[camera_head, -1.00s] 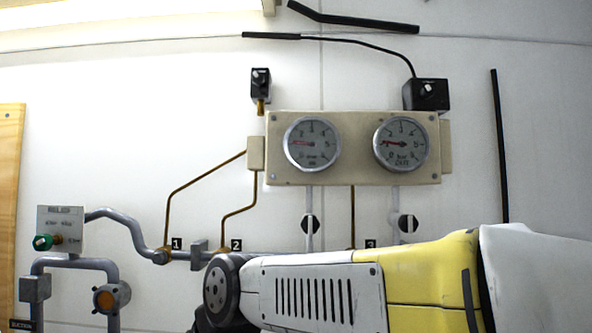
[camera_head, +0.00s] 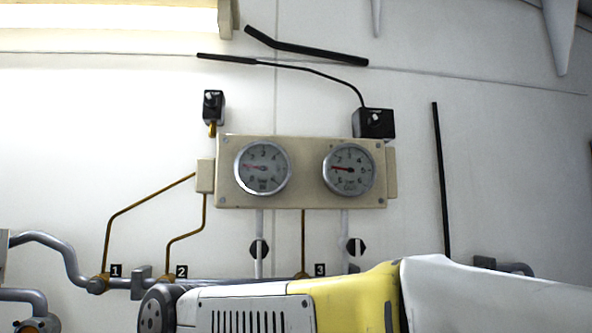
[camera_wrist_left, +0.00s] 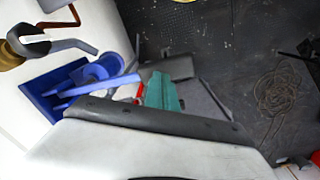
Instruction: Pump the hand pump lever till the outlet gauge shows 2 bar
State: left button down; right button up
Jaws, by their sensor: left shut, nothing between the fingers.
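In the head view, two round gauges sit on a beige panel (camera_head: 300,201). The needles of the left gauge (camera_head: 263,168) and right gauge (camera_head: 349,170) both point left. Their labels and exact values are too small to read surely. In the left wrist view, a blue pump-like body (camera_wrist_left: 98,72) stands on a blue base, with pale blue bars beside it. Which part is the lever is unclear. My left gripper (camera_wrist_left: 160,105) is shut and empty near the blue body; its fingertips are hard to make out. A teal piece and a red bit show there. My right gripper is out of view.
Pipes (camera_head: 215,283) with tags 1, 2 and 3 run along the white wall below the panel. In the left wrist view, a coiled rope (camera_wrist_left: 277,92) lies on the dark floor (camera_wrist_left: 225,40).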

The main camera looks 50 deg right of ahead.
pick_arm(q)
jog(key=shift+f, duration=5.75)
jog(key=shift+r, duration=5.75)
jog(key=shift+r, duration=2.55)
